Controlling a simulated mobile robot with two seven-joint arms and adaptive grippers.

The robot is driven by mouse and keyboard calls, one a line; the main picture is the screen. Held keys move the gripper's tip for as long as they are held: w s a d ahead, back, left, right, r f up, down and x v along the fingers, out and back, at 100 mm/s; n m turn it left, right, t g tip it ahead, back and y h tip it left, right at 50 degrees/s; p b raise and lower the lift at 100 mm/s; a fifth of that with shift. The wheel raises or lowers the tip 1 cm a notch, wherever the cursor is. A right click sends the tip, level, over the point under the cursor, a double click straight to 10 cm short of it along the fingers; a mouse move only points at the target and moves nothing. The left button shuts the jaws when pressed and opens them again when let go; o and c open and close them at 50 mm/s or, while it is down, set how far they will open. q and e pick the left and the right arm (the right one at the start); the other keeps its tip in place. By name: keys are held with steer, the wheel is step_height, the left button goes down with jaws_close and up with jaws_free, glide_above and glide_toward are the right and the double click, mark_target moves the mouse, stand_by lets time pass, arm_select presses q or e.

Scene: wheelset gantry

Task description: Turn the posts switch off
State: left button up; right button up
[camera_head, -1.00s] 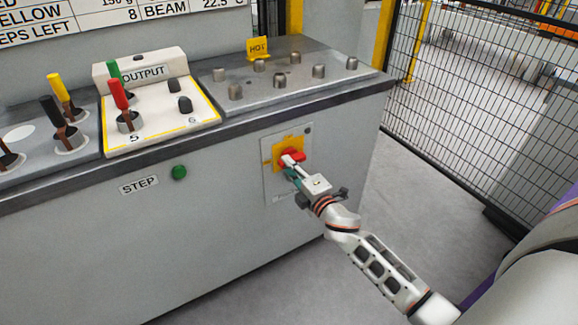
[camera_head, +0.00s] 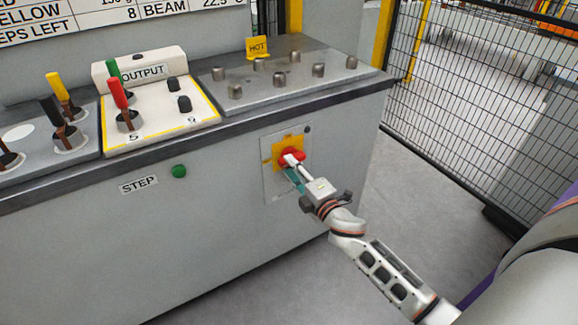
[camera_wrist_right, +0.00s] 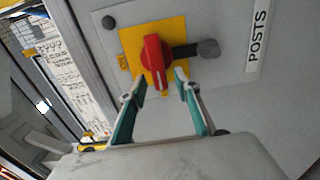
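The posts switch is a red rotary handle (camera_head: 291,155) on a yellow plate (camera_head: 278,150), set in a grey panel on the cabinet front. In the right wrist view the red handle (camera_wrist_right: 156,58) stands nearly upright in the picture, its lower end between my fingertips. The POSTS label (camera_wrist_right: 258,38) is to its right. My right gripper (camera_wrist_right: 161,78) is open, with a visible gap between each finger and the handle. In the head view the right gripper (camera_head: 291,168) partly covers the handle. My left gripper is not in view.
A dark round-ended part (camera_wrist_right: 208,48) sticks out beside the yellow plate. A green STEP button (camera_head: 179,171) is left on the cabinet front. Above are the OUTPUT box (camera_head: 140,68), several coloured levers and a HOT sign (camera_head: 257,47). A mesh fence (camera_head: 470,90) stands at right.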

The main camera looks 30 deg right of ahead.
steer(key=s, duration=1)
steer(key=shift+s, duration=0.1)
